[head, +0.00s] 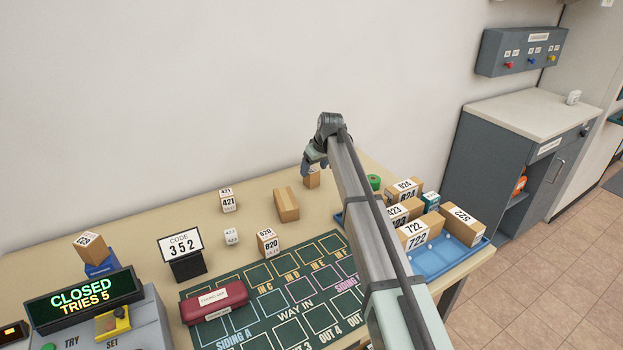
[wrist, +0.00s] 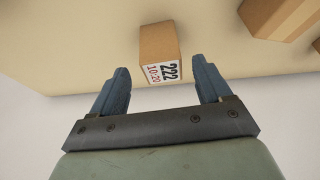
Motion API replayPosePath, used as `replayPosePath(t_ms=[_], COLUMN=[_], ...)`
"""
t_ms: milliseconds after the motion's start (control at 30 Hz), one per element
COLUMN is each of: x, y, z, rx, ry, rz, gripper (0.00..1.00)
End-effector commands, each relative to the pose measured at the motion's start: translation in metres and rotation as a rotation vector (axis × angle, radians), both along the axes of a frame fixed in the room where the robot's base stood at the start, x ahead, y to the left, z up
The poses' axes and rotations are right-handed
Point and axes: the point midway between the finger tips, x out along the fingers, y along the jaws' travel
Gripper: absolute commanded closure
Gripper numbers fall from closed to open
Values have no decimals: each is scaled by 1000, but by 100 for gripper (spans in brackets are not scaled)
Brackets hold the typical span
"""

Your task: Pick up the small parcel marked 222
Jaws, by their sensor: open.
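The small parcel marked 222 (wrist: 160,45) is a brown cardboard box with a white label reading 222 and 10:20 in the wrist view. It lies just beyond my gripper (wrist: 160,90), roughly centred between the two blue fingers. The fingers are apart with nothing held. In the head view the small brown parcel (head: 312,181) stands on the table near the wall, and my gripper (head: 312,163) is just above it. My arm covers part of the table there, and the label does not show in that view.
A longer plain brown box (head: 286,204) lies left of the parcel. A green tape roll (head: 374,182) and a blue tray (head: 440,262) with several parcels are to the right. A parcel marked 421 (head: 228,201) stands farther left. The wall rises close behind.

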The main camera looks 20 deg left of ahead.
Motion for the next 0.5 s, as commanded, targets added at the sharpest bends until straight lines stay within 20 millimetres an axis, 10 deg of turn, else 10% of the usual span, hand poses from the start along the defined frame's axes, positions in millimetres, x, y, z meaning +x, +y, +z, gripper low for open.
replayPosePath(t_ms=[500], x=[12], y=[18], z=[-45], rx=[0], ry=[0], rz=[-1], gripper=[22])
